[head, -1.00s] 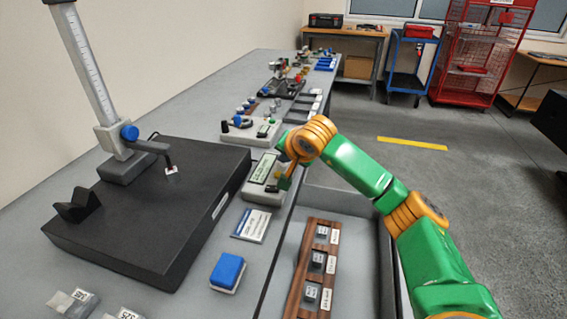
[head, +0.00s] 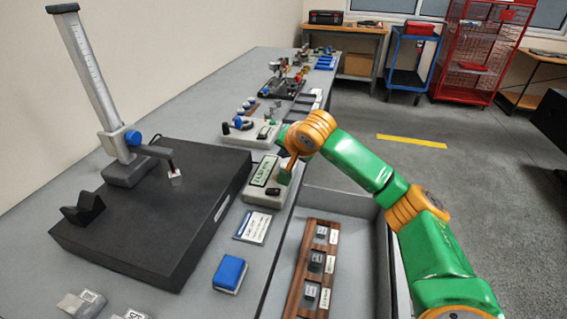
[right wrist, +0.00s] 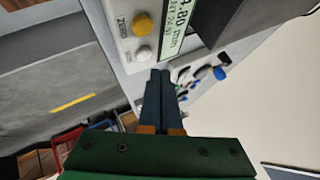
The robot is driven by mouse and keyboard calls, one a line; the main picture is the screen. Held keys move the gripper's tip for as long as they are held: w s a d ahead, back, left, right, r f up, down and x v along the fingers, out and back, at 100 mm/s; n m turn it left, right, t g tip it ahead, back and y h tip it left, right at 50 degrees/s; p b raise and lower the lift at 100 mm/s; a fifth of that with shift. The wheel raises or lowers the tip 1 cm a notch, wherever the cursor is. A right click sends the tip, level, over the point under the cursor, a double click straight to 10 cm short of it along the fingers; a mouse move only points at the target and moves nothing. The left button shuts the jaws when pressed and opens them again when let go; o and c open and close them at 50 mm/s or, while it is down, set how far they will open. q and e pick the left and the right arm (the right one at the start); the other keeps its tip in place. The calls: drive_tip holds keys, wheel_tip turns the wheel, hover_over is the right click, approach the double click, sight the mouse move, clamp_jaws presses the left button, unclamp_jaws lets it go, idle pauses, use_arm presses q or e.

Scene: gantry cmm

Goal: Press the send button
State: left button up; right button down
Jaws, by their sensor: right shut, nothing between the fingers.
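The light grey readout box (head: 255,197) with a green display (head: 264,170) sits on the bench right of the black granite plate. In the right wrist view, the box (right wrist: 115,12) shows a yellow button (right wrist: 142,25) and a white button (right wrist: 143,54) beside its display (right wrist: 176,28). The small labels are too blurred to tell surely which button is send. My right gripper (right wrist: 160,72) is shut and empty, its dark fingertips close to the white button; contact cannot be told. In the head view my right gripper (head: 285,175) hides the box's right side. My left gripper is out of view.
The black granite plate (head: 150,220) carries a height gauge (head: 125,140) and a dark V-block (head: 83,208). A card (head: 252,226), a blue-topped block (head: 229,273) and a wooden rack (head: 305,275) are nearer. Another grey box (head: 250,137) stands behind the readout.

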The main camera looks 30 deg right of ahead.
drive_tip(key=shift+r+p, duration=1.7)
drive_tip(key=shift+r, duration=0.5)
